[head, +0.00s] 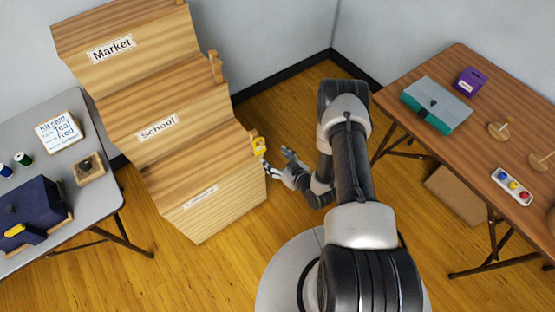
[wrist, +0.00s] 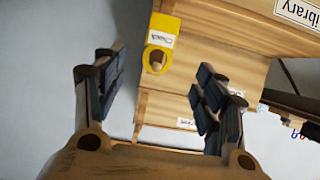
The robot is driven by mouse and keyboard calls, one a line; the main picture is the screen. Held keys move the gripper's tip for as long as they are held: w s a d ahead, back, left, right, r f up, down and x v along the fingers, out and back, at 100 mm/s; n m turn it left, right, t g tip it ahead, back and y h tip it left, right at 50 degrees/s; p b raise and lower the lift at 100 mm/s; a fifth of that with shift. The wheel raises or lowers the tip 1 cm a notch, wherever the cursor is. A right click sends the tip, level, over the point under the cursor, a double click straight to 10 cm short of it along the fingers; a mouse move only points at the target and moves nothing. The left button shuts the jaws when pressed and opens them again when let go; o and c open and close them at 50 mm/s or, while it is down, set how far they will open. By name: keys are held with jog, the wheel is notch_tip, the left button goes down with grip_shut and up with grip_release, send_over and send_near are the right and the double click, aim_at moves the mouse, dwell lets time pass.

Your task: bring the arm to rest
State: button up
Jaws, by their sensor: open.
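My gripper (head: 276,160) is open and empty, close to the right side of the stepped wooden rack (head: 225,205). In the wrist view my gripper (wrist: 160,68) has its two fingers spread wide. A yellow tag (wrist: 172,24) with a white label hangs on a wooden peg seen through its hole, between and beyond the fingers. The same yellow tag (head: 260,149) shows at the rack's lowest step in the head view, just left of my gripper. The fingers appear apart from the tag. My arm extends forward over the floor between the rack and the right table.
A grey table (head: 95,205) at left holds a dark blue box (head: 28,208), a sign card and spools. A brown table (head: 420,75) at right holds a teal-and-grey box (head: 437,103), a purple box (head: 470,80) and a paint tray (head: 512,186). A cardboard box (head: 460,193) sits below it.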

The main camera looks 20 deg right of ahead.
jog(key=w+d+r+g+h, duration=0.2)
jog(key=w+d+r, duration=0.1)
jog(key=r, duration=0.9)
jog(key=w+d+r+g+h, duration=0.15)
jog(key=w+r, duration=0.25)
jog(key=r, duration=0.8)
jog(key=s+r+m+g+h, duration=0.1)
jog(key=s+r, duration=0.3)
jog(key=r, duration=0.3)
jog(key=s+r+h, duration=0.1)
jog(key=s+r, duration=0.3)
jog(key=r, duration=0.2)
jog(key=s+a+r+m+g, duration=0.1)
jog(key=s+a+r, duration=0.1)
jog(key=s, duration=0.6)
jog(key=s+a+r+g+y, duration=0.1)
jog(key=s+a+r, duration=0.2)
jog(key=s, duration=0.6)
jog(key=s+a+r+m+g, duration=0.1)
jog(key=s+r, duration=0.3)
jog(key=s, duration=0.5)
jog(key=shift+a+r+m, duration=0.25)
jog(key=shift+a+m, duration=0.05)
jog(key=shift+a, duration=0.45)
jog(key=shift+w+g+y, duration=0.1)
jog(key=shift+g+y, duration=0.15)
